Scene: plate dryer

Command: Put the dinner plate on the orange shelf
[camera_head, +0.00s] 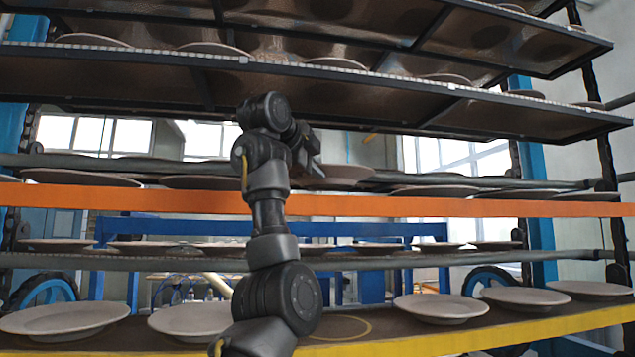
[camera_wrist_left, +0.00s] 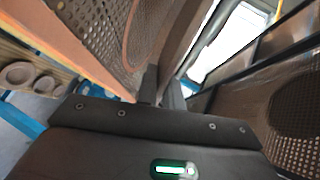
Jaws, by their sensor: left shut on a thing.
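The orange shelf (camera_head: 400,206) runs across the middle of the head view, with several pale plates on it. My left arm reaches up in front of it, and my left gripper (camera_head: 308,160) is at its level, between the orange shelf and the shelf above. The gripper is shut on the dinner plate (camera_head: 342,172), which shows just right of the fingers, above the orange edge. In the left wrist view the plate (camera_wrist_left: 185,38) appears nearly edge-on beyond the fingers (camera_wrist_left: 160,88). Beside it is the perforated shelf surface with a ring mark. I cannot tell whether the plate touches the shelf. My right gripper is out of view.
Plates stand on both sides along the orange shelf, including one at right (camera_head: 435,190). A dark upper shelf (camera_head: 400,95) hangs close above. The yellow-edged shelf (camera_head: 480,328) below holds several plates and has a bare ringed spot. Grey rails cross between the levels.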

